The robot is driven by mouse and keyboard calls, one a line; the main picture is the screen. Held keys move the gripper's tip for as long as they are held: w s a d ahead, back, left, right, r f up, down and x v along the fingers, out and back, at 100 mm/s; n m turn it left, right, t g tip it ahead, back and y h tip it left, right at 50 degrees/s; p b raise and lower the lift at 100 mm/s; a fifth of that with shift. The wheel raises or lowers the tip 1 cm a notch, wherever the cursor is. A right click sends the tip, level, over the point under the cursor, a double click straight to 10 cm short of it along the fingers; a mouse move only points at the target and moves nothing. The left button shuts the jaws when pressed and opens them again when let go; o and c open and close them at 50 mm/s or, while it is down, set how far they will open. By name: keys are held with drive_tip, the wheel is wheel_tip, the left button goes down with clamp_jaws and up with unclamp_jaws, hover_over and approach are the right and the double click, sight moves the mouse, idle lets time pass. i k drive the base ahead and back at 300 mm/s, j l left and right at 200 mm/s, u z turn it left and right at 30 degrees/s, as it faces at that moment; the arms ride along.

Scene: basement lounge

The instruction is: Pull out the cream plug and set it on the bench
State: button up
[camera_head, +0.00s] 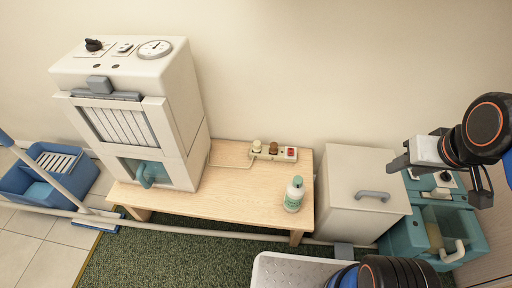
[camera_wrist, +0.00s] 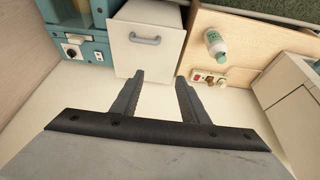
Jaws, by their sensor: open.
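The cream plug (camera_head: 257,146) sits upright in the left end of a power strip (camera_head: 281,157) at the back of the wooden bench (camera_head: 235,200). A pale cord runs left from that end toward the white machine. In the wrist view the cream plug (camera_wrist: 221,83) is at the right end of the strip. My gripper (camera_head: 398,163) is open and empty, well to the right of the strip, above the white bin area. Its two fingers (camera_wrist: 161,80) show apart in the wrist view, with the strip off to their right.
A brown plug (camera_head: 274,148) and a red switch (camera_head: 290,152) are on the same strip. A bottle (camera_head: 294,194) stands at the bench's front right. The white machine (camera_head: 135,100) covers the bench's left end. A white bin (camera_head: 350,200) stands right of it. The bench middle is clear.

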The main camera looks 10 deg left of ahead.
sight(245, 205)
drive_tip(key=j+u, duration=0.2)
drive_tip(key=j, duration=0.3)
drive_tip(key=i+j+u, duration=0.15)
drive_tip(key=j, duration=0.4)
drive_tip(key=j+u, duration=0.2)
drive_tip(key=j, duration=0.3)
drive_tip(key=i, duration=0.05)
